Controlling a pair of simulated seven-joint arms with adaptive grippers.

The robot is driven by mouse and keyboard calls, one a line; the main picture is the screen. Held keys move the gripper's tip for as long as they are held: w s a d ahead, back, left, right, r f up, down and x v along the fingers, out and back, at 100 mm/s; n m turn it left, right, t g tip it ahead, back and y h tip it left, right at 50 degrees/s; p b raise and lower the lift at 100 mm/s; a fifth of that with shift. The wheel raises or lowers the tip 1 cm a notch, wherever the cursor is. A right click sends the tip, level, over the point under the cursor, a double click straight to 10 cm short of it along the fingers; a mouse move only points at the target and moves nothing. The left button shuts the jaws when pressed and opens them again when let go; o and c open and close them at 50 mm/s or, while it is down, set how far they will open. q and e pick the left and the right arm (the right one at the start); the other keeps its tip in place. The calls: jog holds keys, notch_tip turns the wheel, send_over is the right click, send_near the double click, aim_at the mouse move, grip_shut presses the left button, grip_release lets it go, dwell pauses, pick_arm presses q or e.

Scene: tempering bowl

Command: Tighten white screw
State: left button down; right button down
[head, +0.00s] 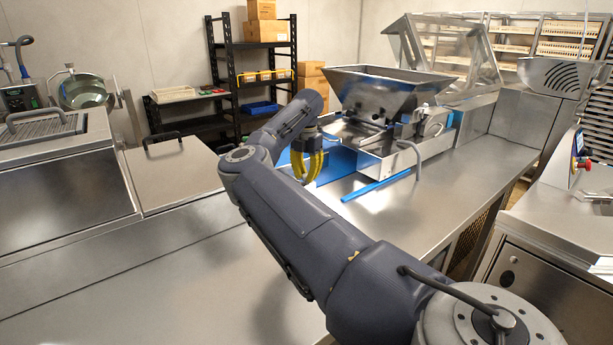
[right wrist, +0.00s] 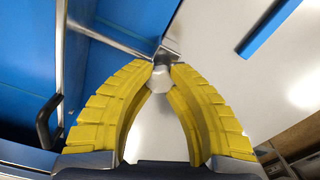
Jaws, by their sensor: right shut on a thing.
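The white screw (right wrist: 160,79) shows in the right wrist view as a small pale faceted head, with metal just behind it. My right gripper (right wrist: 161,70) has yellow ribbed fingers, and their tips are shut on the screw from both sides. In the head view my right gripper (head: 306,180) reaches down at the left side of the steel hopper machine (head: 385,125), beside a blue panel. The screw is too small and hidden to make out in the head view. My left gripper is in neither view.
A blue bar (head: 376,186) lies on the steel counter (head: 440,200) in front of the machine. A curved grey pipe (head: 414,155) stands at the machine's right. A black shelf with boxes (head: 262,32) is behind. The counter's front part is clear.

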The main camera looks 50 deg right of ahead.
jog(key=m, duration=1.2)
jog(key=shift+m, duration=0.4)
dwell(0.4)
jog(key=c, duration=1.1)
grip_release()
notch_tip(320, 180, up, 12)
